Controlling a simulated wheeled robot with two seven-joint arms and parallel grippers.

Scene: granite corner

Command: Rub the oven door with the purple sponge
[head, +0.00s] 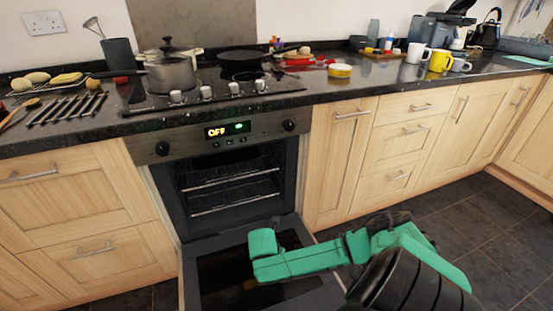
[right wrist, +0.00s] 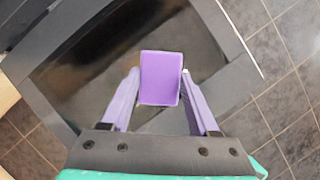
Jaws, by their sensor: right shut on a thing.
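The oven door (head: 212,275) is folded down open in front of the oven, its dark inner glass facing up. In the right wrist view the door (right wrist: 100,60) shows as a dark panel with a grey frame. The purple sponge (right wrist: 160,90) is a small block between the fingers of my right gripper (right wrist: 160,76), which is shut on it. The sponge is over the door's inner face; I cannot tell whether it touches. In the head view my green right arm reaches over the door, and the gripper and sponge are hidden. My left gripper is not in view.
The oven (head: 232,185) stands open with wire racks inside, and its display reads OFF. A granite counter (head: 330,88) above holds a pot (head: 170,72), pan, mugs and food. Wooden cabinets flank the oven. The dark tiled floor (head: 470,230) at the right is clear.

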